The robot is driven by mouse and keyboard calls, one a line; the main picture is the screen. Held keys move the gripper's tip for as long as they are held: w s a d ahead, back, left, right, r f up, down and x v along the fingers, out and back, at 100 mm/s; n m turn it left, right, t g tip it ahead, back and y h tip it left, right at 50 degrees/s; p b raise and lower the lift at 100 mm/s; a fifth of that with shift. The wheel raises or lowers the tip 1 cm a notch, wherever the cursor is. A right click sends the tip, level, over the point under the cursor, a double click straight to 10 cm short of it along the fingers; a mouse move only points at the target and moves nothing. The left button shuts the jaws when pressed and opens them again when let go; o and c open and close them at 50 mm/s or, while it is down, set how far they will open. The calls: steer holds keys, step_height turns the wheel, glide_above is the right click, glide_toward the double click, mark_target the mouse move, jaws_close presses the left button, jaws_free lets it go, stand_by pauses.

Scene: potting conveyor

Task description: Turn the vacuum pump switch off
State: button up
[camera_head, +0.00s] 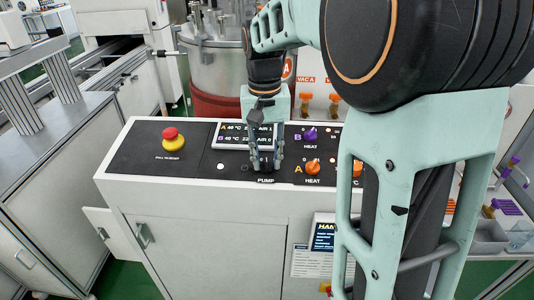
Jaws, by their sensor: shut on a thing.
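My gripper (264,164) points down onto the sloped black control panel (195,172), just above the white PUMP label (266,181). Its fingers are shut on the vacuum pump switch, which they hide almost wholly. I cannot tell which way the switch is turned. A small white light (221,166) shows on the panel left of the fingers. The display (230,128) behind the fingers reads 40 °C on lines A and B; the gripper covers part of it.
Right of my gripper are an orange HEAT knob (313,167) and a purple HEAT knob (310,135). A red emergency button on a yellow base (172,139) stands at the panel's left. A steel tank (215,67) is behind. My arm hides the panel's right part.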

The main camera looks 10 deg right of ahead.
mark_target(262, 168)
steer(key=shift+a+n+h+p, duration=0.1)
steer(key=shift+n+h+p, duration=0.3)
steer(key=shift+n, duration=1.8)
steer(key=shift+w, duration=0.1)
steer(key=o, duration=1.1)
steer(key=shift+o, duration=0.2)
steer(key=shift+r, duration=0.1)
step_height(262, 168, up, 12)
steer(key=a, duration=0.1)
